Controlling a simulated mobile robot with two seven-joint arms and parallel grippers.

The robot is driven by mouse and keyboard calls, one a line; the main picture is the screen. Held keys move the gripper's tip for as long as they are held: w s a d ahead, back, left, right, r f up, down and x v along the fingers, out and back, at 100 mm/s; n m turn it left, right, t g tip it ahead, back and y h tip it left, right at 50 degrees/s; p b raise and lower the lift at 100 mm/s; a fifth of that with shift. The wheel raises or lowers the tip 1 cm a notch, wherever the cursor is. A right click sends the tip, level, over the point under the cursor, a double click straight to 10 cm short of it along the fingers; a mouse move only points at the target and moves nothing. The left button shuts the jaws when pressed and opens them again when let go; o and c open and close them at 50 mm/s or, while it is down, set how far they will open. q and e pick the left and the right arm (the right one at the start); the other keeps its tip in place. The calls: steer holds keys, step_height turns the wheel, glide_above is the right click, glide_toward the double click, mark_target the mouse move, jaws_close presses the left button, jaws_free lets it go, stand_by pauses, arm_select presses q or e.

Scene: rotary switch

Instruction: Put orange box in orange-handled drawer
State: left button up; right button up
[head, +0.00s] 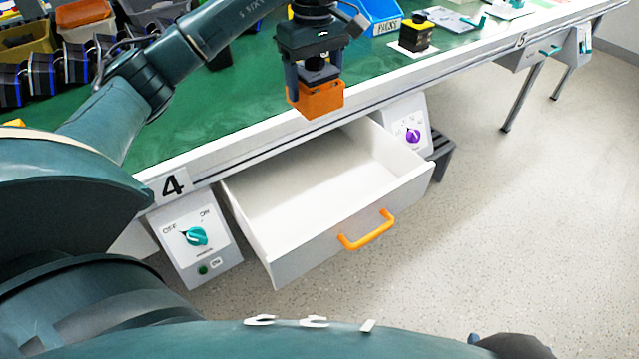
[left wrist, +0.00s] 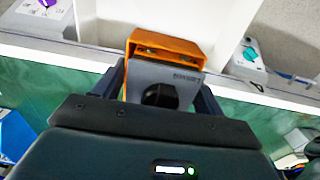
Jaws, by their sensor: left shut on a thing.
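The orange box (head: 318,99) is held in my left gripper (head: 313,84), at the table's front edge above the drawer in the head view. In the left wrist view the orange box (left wrist: 166,48) shows between the fingers of my left gripper (left wrist: 160,88), with a grey face and a black round knob. The white drawer (head: 330,185) with the orange handle (head: 367,230) is pulled open under the table, and its visible inside is empty. The box's gap to the table edge is hard to judge. My right gripper is not in view.
A panel with a teal rotary switch (head: 195,237) is left of the drawer, and one with a purple switch (head: 413,135) is right of it. A black and yellow box (head: 415,36) and a blue bin (head: 378,14) stand on the green tabletop (head: 205,115).

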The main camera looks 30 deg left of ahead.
arm_select(q)
step_height(320, 180, down, 25)
steer(key=b, duration=0.4)
steer(key=shift+r, duration=0.25)
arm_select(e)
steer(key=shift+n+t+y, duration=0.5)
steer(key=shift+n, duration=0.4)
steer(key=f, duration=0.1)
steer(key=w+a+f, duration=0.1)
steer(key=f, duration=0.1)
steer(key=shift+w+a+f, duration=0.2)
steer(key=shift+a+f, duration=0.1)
arm_select(q)
steer(key=shift+f+b, duration=0.2)
steer(key=shift+b, duration=0.1)
steer(key=o, duration=1)
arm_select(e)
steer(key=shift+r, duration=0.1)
